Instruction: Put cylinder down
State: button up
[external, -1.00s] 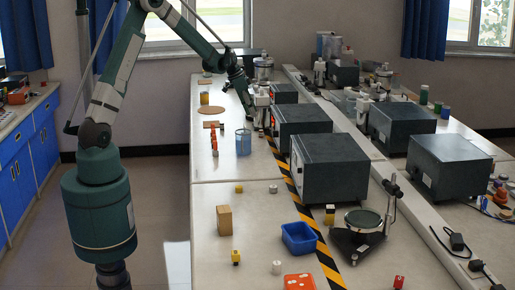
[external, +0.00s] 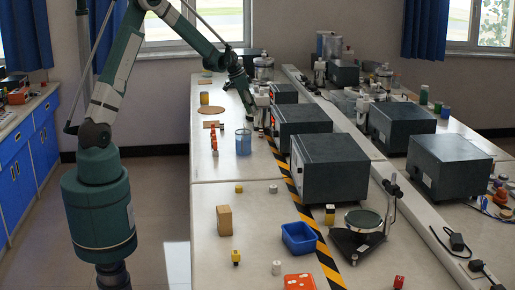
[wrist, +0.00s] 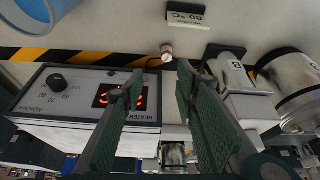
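A small white cylinder with a brownish band (wrist: 167,52) shows in the wrist view, just beyond my fingertips, close to the yellow-black striped tape. My gripper (wrist: 160,72) has its two green-padded fingers spread apart, with a clear gap between them. The cylinder appears apart from both fingers and seems to stand on the bench, though its contact with the bench is hard to tell. In the external view my gripper (external: 250,112) is low over the far part of the bench, beside the heaters. The cylinder is too small to make out there.
A heater box (wrist: 90,100) with a dial and red display is close beside my fingers. Metal vessels (wrist: 232,75) stand on the other side. A blue beaker (external: 243,143) stands nearer on the bench (external: 215,170). A "HEATER 80 °C" label (wrist: 188,14) lies past the cylinder.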

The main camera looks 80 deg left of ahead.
jog(key=s+d+r, duration=0.2)
jog(key=d+r, duration=0.4)
jog(key=d, duration=0.6)
jog(key=s+d+r, duration=0.2)
jog(key=d+r, duration=0.4)
jog(key=d, duration=0.5)
jog(key=s+d+r, duration=0.2)
jog(key=d+r, duration=0.4)
jog(key=d, duration=0.6)
jog(key=s+d+t, duration=0.2)
jog(key=s+d, duration=2)
jog(key=d, duration=0.2)
jog(key=shift+s+d+f+m+t, duration=0.3)
jog(key=shift+s+f+m, duration=0.1)
jog(key=shift+f, duration=0.05)
jog(key=shift+f, duration=0.1)
